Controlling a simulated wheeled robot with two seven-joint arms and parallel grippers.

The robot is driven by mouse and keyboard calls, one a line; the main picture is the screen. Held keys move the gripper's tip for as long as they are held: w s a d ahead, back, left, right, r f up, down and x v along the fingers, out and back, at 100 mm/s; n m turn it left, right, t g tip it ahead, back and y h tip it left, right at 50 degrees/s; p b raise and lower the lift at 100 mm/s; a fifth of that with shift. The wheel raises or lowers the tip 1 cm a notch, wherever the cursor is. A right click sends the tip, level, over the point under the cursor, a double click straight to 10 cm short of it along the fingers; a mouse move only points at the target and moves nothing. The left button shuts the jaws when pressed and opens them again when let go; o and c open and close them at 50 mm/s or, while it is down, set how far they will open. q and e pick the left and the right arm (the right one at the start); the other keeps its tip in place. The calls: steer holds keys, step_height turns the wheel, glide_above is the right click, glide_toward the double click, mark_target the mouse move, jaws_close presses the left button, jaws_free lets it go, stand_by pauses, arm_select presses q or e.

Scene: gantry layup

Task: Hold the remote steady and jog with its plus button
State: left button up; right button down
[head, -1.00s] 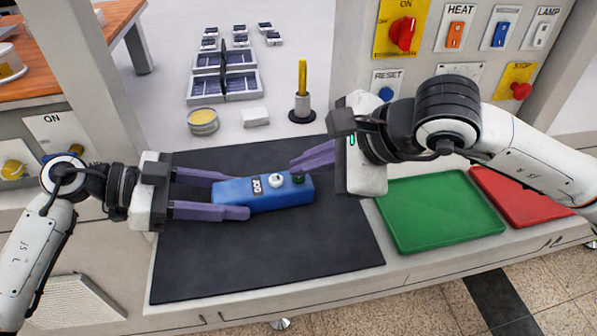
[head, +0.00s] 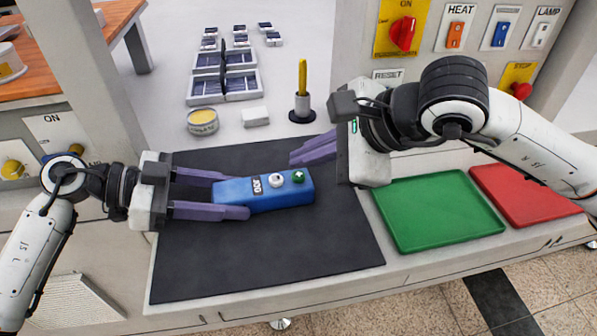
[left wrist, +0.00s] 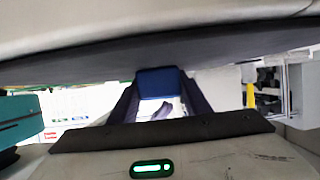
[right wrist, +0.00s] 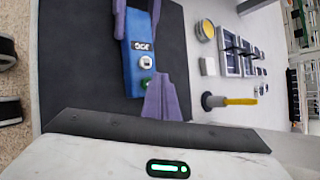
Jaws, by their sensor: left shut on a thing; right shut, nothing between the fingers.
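The blue remote (head: 246,197) lies along the dark mat (head: 262,258), with a label, a white button (head: 276,181) and a green button (head: 298,177) on its top. My left gripper (head: 230,197) is shut on the remote's left end, a finger on each long side. The remote's end also shows between the fingers in the left wrist view (left wrist: 157,82). My right gripper (head: 298,156) is shut and empty, just behind the green button and apart from it in the head view. In the right wrist view its fingertips (right wrist: 160,80) overlap the remote's green-button end (right wrist: 147,87).
A green tray (head: 440,212) and a red tray (head: 530,192) lie to the right. Behind the mat stand a tin (head: 203,122), a white block (head: 255,116) and a yellow rod in a holder (head: 302,90). A switch panel rises at the back right.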

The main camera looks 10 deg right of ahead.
step_height(320, 180, up, 5)
stand_by(0.5)
stand_by(0.5)
arm_select(q)
steer(key=o, duration=1.3)
